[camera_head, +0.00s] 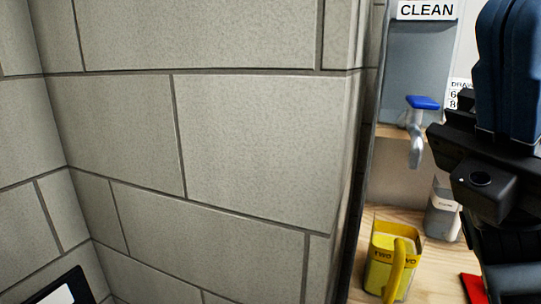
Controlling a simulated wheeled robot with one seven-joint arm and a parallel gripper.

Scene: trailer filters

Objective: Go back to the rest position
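Part of my arm and my gripper's dark body (490,180) fill the right edge of the head view. The fingers are not clearly shown, so I cannot tell whether they are open or shut, or whether they hold anything. The gripper body appears in front of a shelf area with a wooden surface (352,290).
A grey block wall (260,150) fills the left and middle. A dark-framed object (62,290) is at lower left.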

